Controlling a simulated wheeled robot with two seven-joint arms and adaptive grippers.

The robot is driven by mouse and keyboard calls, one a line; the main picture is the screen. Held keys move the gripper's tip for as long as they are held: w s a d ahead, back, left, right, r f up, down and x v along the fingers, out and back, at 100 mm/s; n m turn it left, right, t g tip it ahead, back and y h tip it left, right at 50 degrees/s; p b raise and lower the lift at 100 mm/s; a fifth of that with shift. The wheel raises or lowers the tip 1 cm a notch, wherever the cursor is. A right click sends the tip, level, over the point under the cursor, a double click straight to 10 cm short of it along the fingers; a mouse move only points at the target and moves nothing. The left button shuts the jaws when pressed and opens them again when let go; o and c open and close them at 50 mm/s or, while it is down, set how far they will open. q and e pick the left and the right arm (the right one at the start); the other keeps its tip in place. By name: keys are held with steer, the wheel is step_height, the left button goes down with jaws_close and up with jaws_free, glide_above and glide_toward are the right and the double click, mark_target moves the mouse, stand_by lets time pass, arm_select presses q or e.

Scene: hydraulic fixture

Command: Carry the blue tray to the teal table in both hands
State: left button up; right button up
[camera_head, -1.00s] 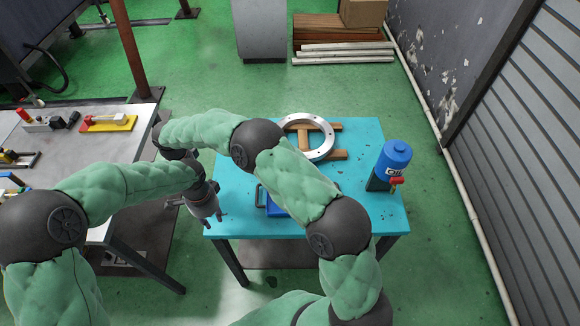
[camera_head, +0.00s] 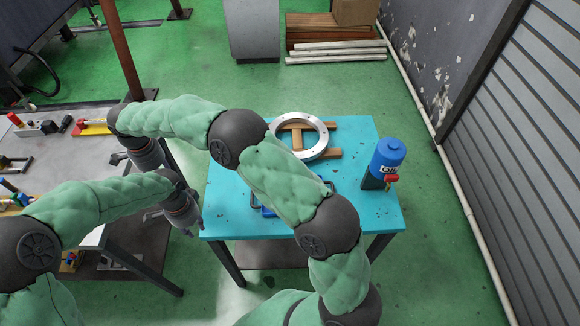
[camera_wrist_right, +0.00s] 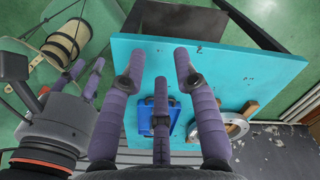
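The blue tray (camera_head: 268,211) lies on the teal table (camera_head: 230,222); my right arm hides most of it in the head view. Parts of its dark handles show. It also shows in the right wrist view (camera_wrist_right: 172,115), beyond my right fingers. My left gripper (camera_head: 186,230) is off the table's left edge, pointing down, empty. Its fingers look apart in the right wrist view (camera_wrist_right: 83,78). My right gripper (camera_wrist_right: 160,75) is open and empty, with its fingers spread. In the head view it is left of the table, partly hidden behind my left forearm.
A metal ring (camera_head: 322,150) on wooden strips is at the table's back. A blue bottle jack (camera_head: 386,162) stands at its right side. A workbench with tools (camera_head: 70,150) is at the left. A shuttered wall (camera_head: 520,150) is at the right.

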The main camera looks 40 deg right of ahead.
steer(key=shift+d+r, duration=0.15)
steer(key=shift+r, duration=1.25)
